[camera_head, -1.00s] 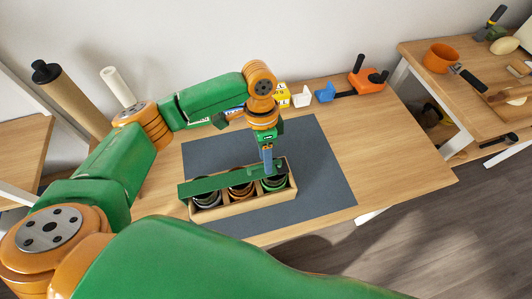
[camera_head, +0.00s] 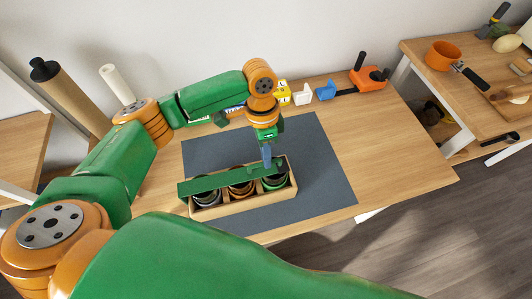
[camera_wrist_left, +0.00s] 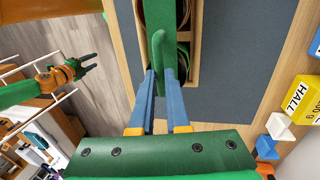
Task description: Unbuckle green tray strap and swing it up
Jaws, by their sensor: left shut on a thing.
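A long tan tray (camera_head: 245,209) lies on the dark mat and holds three round items in a row. The green strap (camera_head: 212,184) runs lengthwise above them; its right end looks slightly raised over the green round item (camera_head: 275,182). My left gripper (camera_head: 267,164) points down at the strap's right end. In the left wrist view its blue fingers (camera_wrist_left: 161,80) are shut on the strap's upright green tab (camera_wrist_left: 158,48). The buckle cannot be made out. My right gripper (camera_wrist_left: 91,62) shows small at the left of the left wrist view, jaws apart and empty, far from the tray.
The dark mat (camera_head: 325,175) is clear right of the tray. Along the wall stand a yellow box (camera_head: 283,93), a white block (camera_head: 302,95), a blue block (camera_head: 325,91) and an orange tool (camera_head: 368,79). A side table (camera_head: 470,85) stands at the right.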

